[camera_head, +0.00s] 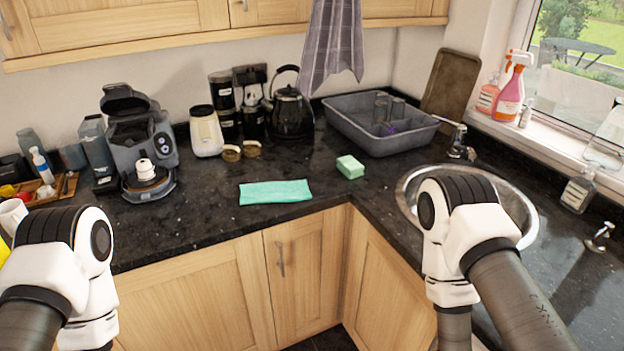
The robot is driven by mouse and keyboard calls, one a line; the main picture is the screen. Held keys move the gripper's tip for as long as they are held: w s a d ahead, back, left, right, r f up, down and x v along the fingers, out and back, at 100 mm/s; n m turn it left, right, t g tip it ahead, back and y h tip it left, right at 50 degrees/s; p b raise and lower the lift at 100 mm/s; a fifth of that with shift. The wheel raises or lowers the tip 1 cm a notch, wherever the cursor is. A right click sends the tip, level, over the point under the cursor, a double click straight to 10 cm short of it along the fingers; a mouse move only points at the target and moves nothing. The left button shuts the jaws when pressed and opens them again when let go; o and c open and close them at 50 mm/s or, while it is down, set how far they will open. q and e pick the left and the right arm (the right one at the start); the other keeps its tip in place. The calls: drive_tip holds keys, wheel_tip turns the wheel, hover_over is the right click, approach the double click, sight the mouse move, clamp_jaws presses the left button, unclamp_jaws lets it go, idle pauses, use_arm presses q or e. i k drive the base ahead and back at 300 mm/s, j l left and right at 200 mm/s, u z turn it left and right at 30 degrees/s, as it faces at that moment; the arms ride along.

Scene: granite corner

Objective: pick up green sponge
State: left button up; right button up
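The green sponge (350,167) is a small block lying on the dark granite counter near the inner corner, left of the sink. A flat green cloth (275,192) lies to its left, apart from it, near the front edge. My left arm shows at the lower left and my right arm at the lower right, in front of the sink. Both arms' grippers are outside the picture. Nothing touches the sponge, and its top and near sides are in plain sight.
A round steel sink (407,192) is partly hidden by my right arm. A grey dish tub (372,138) stands behind the sponge. A black kettle (290,113), a cream jar (206,131) and a coffee machine (141,135) stand further left. Counter around the sponge is clear.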

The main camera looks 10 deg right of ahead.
sight(348, 165)
drive_tip(key=i+j, duration=0.75)
drive_tip(key=j, duration=0.2)
